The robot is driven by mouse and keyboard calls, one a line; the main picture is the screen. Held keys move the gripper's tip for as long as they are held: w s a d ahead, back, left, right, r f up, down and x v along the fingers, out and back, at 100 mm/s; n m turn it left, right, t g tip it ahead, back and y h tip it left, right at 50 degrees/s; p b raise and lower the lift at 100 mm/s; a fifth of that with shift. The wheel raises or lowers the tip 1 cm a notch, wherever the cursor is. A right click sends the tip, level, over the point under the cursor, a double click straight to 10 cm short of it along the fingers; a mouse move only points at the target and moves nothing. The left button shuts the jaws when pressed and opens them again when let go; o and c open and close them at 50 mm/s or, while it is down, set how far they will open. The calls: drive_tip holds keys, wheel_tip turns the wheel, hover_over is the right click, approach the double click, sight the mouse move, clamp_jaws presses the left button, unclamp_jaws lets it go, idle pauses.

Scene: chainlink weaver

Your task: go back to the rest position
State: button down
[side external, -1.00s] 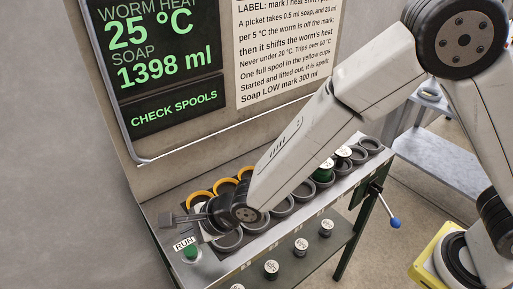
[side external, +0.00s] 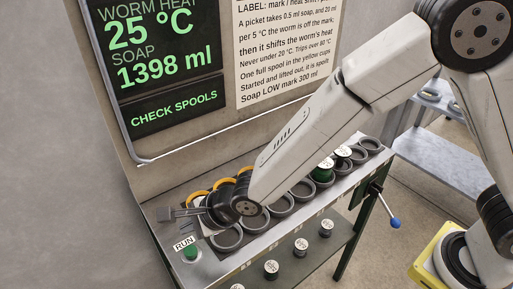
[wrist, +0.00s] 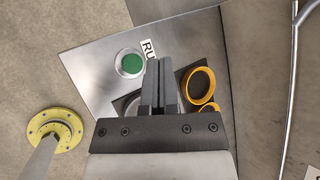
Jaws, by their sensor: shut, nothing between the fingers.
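My gripper (side external: 176,213) is above the left end of the metal bench (side external: 205,268), near the green RUN button (side external: 190,253), and apart from it. In the wrist view my gripper (wrist: 160,62) has its two grey fingers together with nothing between them. The green button (wrist: 131,63) shows left of the fingers there, and a yellow cup (wrist: 201,85) shows to the right. My wrist and forearm hide part of the cup rows in the side view.
Yellow cups (side external: 197,197) and grey cups (side external: 280,206) line the bench top, with a green spool (side external: 323,170) in a right-hand cup. Several spools (side external: 271,269) stand on the lower shelf. A blue-knobbed lever (side external: 394,222) sticks out at the right. A display panel (side external: 160,60) reads CHECK SPOOLS.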

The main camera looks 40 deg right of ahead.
drive_tip(key=d+r+n+g+h, duration=0.15)
drive_tip(key=d+n+h, duration=0.45)
drive_tip(key=d, duration=1.3)
drive_tip(key=s+d+n+g, duration=0.3)
drive_tip(key=s+d+n, duration=0.9)
drive_tip(key=d, duration=0.3)
drive_tip(key=shift+d+r+n, duration=0.15)
drive_tip(key=shift+r+n, duration=0.15)
drive_tip(key=shift+r, duration=0.15)
drive_tip(key=shift+w, duration=0.1)
